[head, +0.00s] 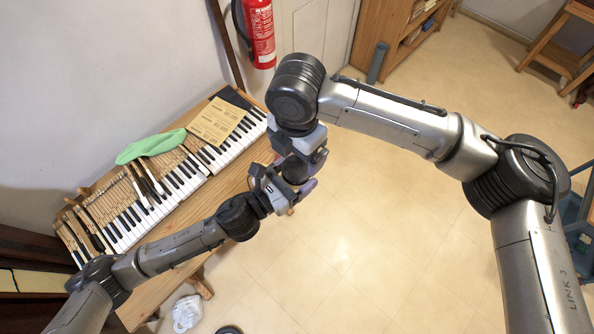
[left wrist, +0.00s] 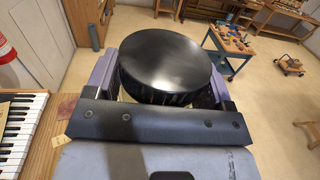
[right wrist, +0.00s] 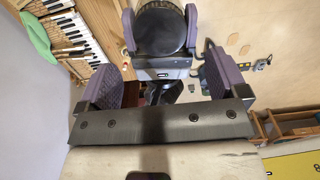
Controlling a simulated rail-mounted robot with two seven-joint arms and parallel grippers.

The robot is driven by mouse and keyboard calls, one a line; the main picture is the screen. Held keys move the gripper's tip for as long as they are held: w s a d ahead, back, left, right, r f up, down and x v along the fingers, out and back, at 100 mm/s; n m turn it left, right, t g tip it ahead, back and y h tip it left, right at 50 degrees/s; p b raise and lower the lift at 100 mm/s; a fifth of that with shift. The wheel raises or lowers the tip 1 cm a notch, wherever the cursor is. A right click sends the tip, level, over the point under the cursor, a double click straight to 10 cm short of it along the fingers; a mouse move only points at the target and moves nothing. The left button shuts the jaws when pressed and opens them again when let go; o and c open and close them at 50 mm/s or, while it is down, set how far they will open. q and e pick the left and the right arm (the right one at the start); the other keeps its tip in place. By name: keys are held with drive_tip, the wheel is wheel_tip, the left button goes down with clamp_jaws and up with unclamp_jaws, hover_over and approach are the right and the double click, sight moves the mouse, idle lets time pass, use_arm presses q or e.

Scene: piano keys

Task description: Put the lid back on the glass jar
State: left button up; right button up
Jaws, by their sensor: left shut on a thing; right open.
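A round black lid (left wrist: 165,62) with a ribbed edge sits between the purple fingers of my left gripper (left wrist: 166,80), which is shut on it. In the right wrist view a dark round piece (right wrist: 160,32) with a clear, glassy-looking edge shows between the left fingers. I cannot tell how much of the glass jar is there. My right gripper (right wrist: 165,88) is open, its purple fingers apart and empty, facing the left gripper. In the head view both grippers meet close together beside the piano (head: 290,180), and the held thing is mostly hidden there.
Piano keys (head: 165,190) run along the wall on the left, with a green cloth (head: 151,146) and a paper sheet (head: 215,121) on top. A red fire extinguisher (head: 261,32) is at the back. A white bag (head: 187,312) lies on the floor. The middle floor is clear.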

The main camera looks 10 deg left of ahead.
sight(297, 168)
drive_tip(key=shift+f, duration=3)
drive_tip(key=c, duration=0.9)
drive_tip(key=shift+m, duration=1.7)
drive_tip(key=shift+c, duration=0.2)
drive_tip(key=o, duration=1)
drive_tip(key=shift+r, duration=0.15)
drive_tip(key=shift+r, duration=2.15)
drive_tip(key=shift+o, duration=0.5)
drive_tip(key=shift+r, duration=0.1)
